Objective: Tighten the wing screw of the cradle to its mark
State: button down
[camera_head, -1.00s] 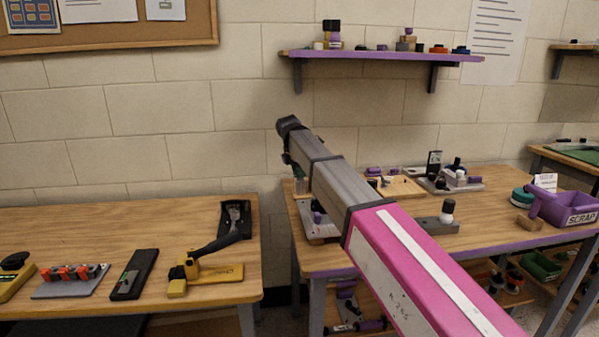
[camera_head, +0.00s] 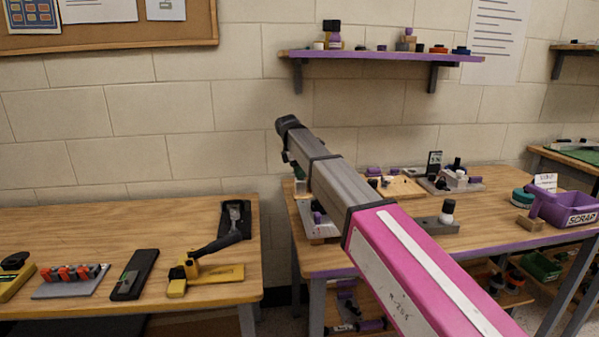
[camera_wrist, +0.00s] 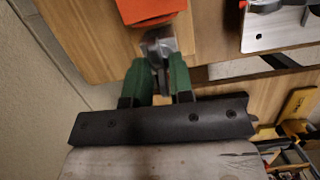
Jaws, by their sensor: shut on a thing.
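In the wrist view, my gripper (camera_wrist: 160,72) has two green fingers closed on a small grey metal piece (camera_wrist: 158,43), which looks like the wing screw. An orange-red part (camera_wrist: 148,9) sits right beyond it, cut off by the top edge; I cannot tell if it belongs to the cradle. The mark cannot be made out. In the head view, my arm reaches over the left end of the right table and hides most of my gripper and what it holds.
The left table (camera_head: 90,225) holds a yellow lever device (camera_head: 215,275). A purple-edged shelf (camera_head: 380,56) hangs above.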

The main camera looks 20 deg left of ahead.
jog(key=c, duration=1.2)
grip_release()
jog(key=shift+o, duration=0.2)
jog(key=shift+v, duration=3.5)
jog(key=shift+s, duration=0.15)
